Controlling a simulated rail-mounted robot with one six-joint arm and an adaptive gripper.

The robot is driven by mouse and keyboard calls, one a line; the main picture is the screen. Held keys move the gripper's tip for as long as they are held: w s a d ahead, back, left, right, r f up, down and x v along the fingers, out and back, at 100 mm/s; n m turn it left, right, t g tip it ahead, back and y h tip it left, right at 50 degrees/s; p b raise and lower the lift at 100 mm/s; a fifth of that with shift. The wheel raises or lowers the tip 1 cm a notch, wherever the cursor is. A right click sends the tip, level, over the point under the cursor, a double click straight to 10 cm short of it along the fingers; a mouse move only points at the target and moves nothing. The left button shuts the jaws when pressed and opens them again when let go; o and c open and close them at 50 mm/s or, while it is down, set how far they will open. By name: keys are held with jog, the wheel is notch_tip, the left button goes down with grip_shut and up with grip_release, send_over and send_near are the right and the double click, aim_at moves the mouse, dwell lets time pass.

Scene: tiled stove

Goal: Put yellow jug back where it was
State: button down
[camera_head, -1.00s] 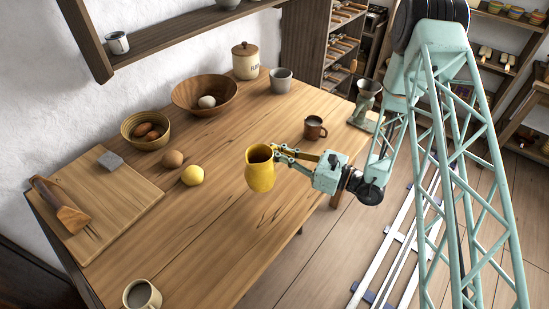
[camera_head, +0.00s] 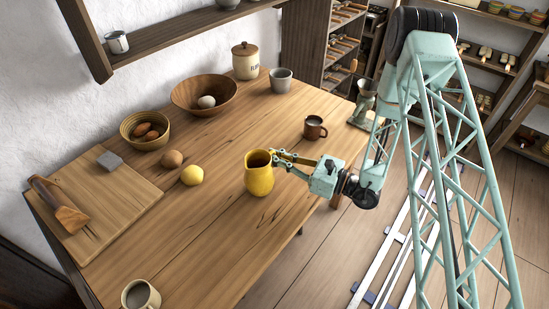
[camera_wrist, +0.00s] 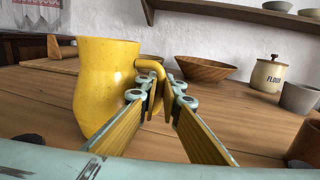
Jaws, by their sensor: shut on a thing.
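The yellow jug (camera_head: 259,174) is upright at the right part of the wooden table, low at or just above its top; I cannot tell whether its base touches. My gripper (camera_head: 274,157) comes in from the right and is shut on the jug's handle. In the wrist view the jug (camera_wrist: 106,85) stands at the left, upright, and the fingers (camera_wrist: 160,95) pinch its handle (camera_wrist: 152,66). The jug's base is partly hidden there by my gripper.
On the table (camera_head: 225,235), a brown mug (camera_head: 314,128) stands behind my gripper. Bowls (camera_head: 204,96) stand at the back. The table is clear around the jug.

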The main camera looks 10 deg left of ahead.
jog(key=shift+f, duration=0.3)
jog(key=c, duration=2.8)
grip_release()
jog(key=shift+r, duration=0.15)
jog(key=shift+p+v, duration=0.4)
jog(key=shift+v, duration=5.65)
jog(key=shift+w, duration=0.1)
jog(key=shift+r, duration=0.2)
